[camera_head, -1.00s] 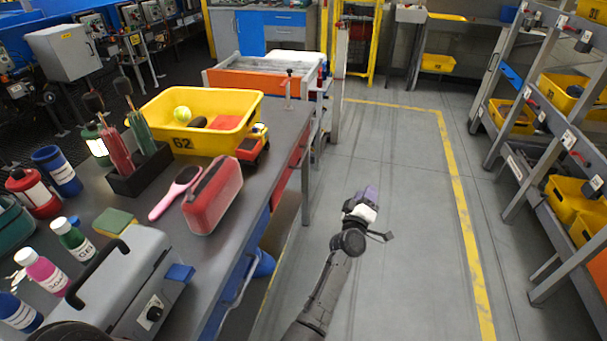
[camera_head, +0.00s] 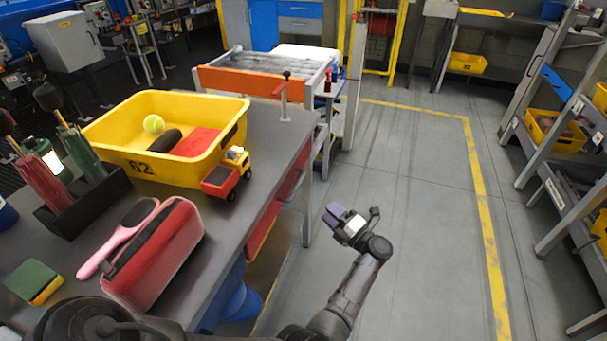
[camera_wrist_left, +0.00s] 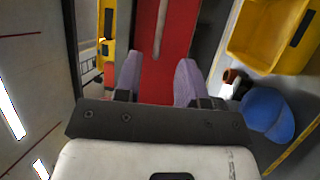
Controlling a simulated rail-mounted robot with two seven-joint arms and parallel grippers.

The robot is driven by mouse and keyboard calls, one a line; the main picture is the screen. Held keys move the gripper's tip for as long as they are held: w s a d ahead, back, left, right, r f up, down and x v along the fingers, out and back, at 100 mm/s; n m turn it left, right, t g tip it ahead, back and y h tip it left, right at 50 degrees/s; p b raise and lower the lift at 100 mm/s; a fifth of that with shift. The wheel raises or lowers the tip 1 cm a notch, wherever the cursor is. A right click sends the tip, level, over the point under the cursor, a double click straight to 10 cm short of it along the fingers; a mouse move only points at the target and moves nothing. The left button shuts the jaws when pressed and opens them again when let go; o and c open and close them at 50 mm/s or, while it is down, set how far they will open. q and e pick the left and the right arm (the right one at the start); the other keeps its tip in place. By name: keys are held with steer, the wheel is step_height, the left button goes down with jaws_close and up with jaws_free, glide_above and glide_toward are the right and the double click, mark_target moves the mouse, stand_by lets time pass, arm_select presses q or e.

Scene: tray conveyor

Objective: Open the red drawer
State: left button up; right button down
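The red drawer (camera_head: 265,222) is set into the side of the grey workbench, under its top; its front faces right and it looks shut. My left gripper (camera_head: 335,212) is in the aisle to the right of the drawer front, apart from it, its purple fingertips pointing toward the bench. In the left wrist view the fingers (camera_wrist_left: 159,62) are spread open with nothing between them. Beyond them the red drawer front (camera_wrist_left: 184,40) fills the middle, with a pale bar handle (camera_wrist_left: 160,25) roughly in line with the gap. My right gripper is not in view.
On the workbench (camera_head: 262,150) are a yellow bin (camera_head: 115,160), a toy truck (camera_head: 225,178), a red case (camera_head: 160,262) and a pink brush (camera_head: 112,245). A blue container (camera_head: 238,300) is below the bench edge. The aisle floor (camera_head: 420,210) is clear.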

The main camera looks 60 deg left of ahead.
mark_target(297, 185)
arm_select(q)
steer(key=shift+n+g, duration=0.3)
steer(key=shift+g, duration=0.1)
steer(key=shift+f+b+x, duration=0.2)
steer(key=shift+b+x, duration=0.95)
steer(key=shift+x, duration=5.85)
steer(key=shift+c, duration=0.4)
jaws_close()
